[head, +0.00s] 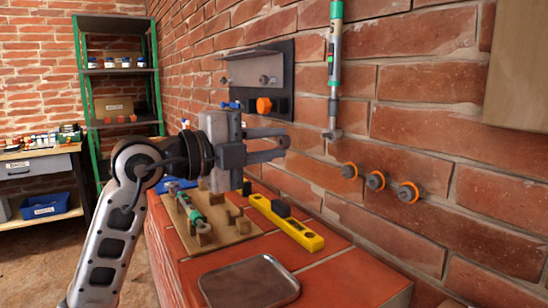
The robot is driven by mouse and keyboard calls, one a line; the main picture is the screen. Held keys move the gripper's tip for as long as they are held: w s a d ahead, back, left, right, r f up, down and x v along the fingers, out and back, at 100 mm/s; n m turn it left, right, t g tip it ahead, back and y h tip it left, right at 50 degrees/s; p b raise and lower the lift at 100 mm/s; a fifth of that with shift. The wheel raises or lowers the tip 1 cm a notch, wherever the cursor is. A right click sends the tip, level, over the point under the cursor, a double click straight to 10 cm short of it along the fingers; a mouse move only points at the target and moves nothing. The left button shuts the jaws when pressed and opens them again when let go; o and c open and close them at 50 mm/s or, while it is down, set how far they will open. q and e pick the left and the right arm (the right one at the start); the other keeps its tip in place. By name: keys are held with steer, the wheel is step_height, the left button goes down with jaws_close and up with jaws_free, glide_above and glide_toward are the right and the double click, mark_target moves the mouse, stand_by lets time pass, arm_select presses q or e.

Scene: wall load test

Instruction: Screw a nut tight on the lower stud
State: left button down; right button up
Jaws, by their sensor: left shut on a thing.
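A dark plate (284,68) with a grey shelf bracket (255,66) is on the brick wall. Two grey nuts or stud ends show under the shelf. An orange hex piece (264,105) with a dark round part beside it shows lower on the plate; I cannot tell which stud it is on. My left gripper (282,142) is in front of the wall, just below the orange piece in the picture, its fingers pointing right. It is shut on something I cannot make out. Its body hides the plate's lower left. My right gripper is not in view.
A green-and-grey wrench-like tool (334,75) is upright against the wall. On the ledge are a yellow level (287,222), a wooden tool board (224,234) and an empty metal tray (250,284).

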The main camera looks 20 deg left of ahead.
arm_select(q)
steer(key=p+x, duration=0.1)
steer(key=x, duration=0.6)
steer(key=shift+p, duration=0.4)
steer(key=shift+s+r, duration=0.1)
stand_by(0.5)
stand_by(0.8)
steer(key=shift+p, duration=0.4)
steer(key=shift+w+d+p, duration=0.2)
steer(key=shift+w+p, duration=0.1)
steer(key=shift+w, duration=0.05)
